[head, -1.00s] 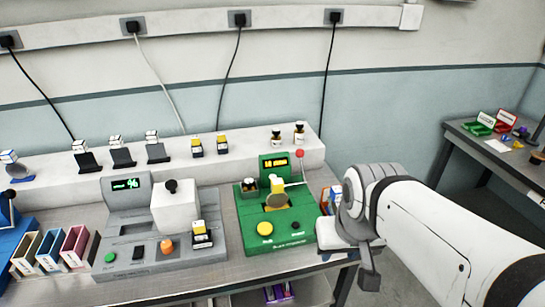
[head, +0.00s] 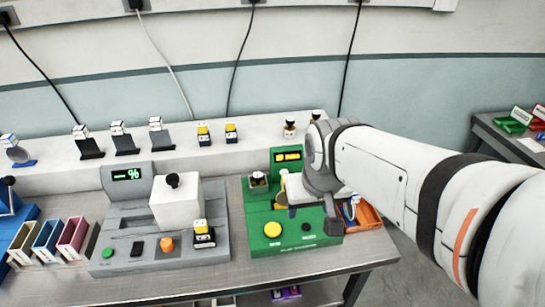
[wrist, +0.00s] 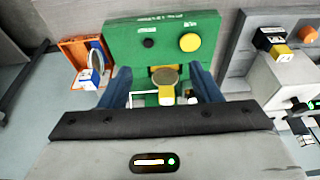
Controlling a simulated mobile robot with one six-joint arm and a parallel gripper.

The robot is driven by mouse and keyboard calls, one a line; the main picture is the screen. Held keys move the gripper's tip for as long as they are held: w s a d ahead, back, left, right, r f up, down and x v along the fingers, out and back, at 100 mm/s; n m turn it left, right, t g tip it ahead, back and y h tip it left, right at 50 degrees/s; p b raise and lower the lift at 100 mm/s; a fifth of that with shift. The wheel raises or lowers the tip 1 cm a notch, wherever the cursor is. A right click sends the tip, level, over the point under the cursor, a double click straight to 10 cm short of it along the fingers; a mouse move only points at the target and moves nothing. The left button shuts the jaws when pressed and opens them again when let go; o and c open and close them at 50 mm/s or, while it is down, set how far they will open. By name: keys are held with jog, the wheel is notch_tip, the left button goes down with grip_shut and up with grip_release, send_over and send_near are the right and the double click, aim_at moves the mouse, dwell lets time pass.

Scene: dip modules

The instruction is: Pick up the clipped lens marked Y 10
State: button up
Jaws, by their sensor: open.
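A round lens (wrist: 165,77) with a yellow and white clip (wrist: 167,95) sits at the green machine (wrist: 120,45). Its marking is not legible. In the wrist view the lens shows between the two blue fingers of my gripper (wrist: 160,72), which are open and apart from it to either side. I cannot tell how far above the lens they are. In the head view my gripper (head: 292,208) is over the green machine, and my arm hides much of the lens; a yellowish part of it (head: 283,203) shows.
An orange tray (head: 369,215) with a lens in a blue and white clip (wrist: 97,62) is beside the green machine. A grey machine (head: 125,230) holds another yellow-clipped piece (head: 201,226). Clipped pieces and bottles line the white shelf (head: 255,150).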

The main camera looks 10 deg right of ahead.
jog(key=w+f+t+b, duration=0.1)
jog(key=w+f, duration=0.2)
jog(key=w, duration=0.5)
jog(key=w+f+b, duration=0.1)
jog(key=w+f, duration=0.1)
jog(key=w, duration=0.5)
jog(key=shift+w+p+x, duration=0.15)
jog(key=shift+x, duration=1.9)
jog(key=shift+w+p+x, duration=0.15)
jog(key=shift+x, duration=1.85)
jog(key=shift+a+r, duration=0.1)
jog(key=shift+r, duration=0.05)
jog(key=shift+c, duration=0.2)
jog(key=c, duration=1)
